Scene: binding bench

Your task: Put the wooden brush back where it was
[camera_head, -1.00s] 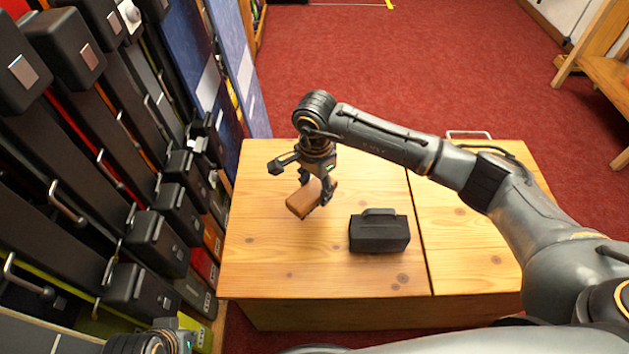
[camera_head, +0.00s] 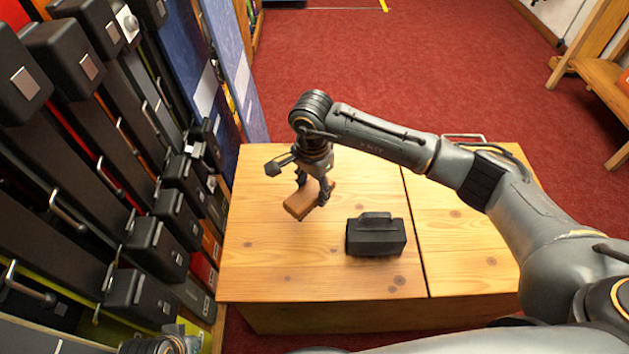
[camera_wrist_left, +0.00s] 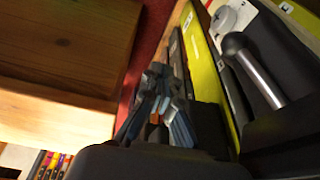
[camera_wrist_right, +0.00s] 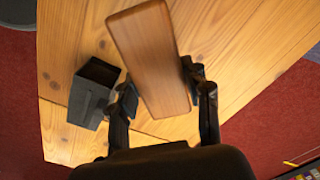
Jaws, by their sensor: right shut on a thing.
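The wooden brush (camera_head: 303,203) is a brown block in my right gripper (camera_head: 314,190), left of the black box on the bench. In the right wrist view the brush (camera_wrist_right: 150,60) lies between the two fingers of the right gripper (camera_wrist_right: 165,100), its long end pointing away from the palm. Whether its underside touches the bench top (camera_head: 270,262) cannot be told. My left gripper shows in the left wrist view (camera_wrist_left: 160,105), beside the dark rack; its fingers look close together, but their opening is unclear.
A black box with a handle (camera_head: 376,236) stands on the bench, right of the brush; it also shows in the right wrist view (camera_wrist_right: 90,95). A rack of dark handled cases (camera_head: 150,250) lines the left side. Bare bench top lies in front of the brush.

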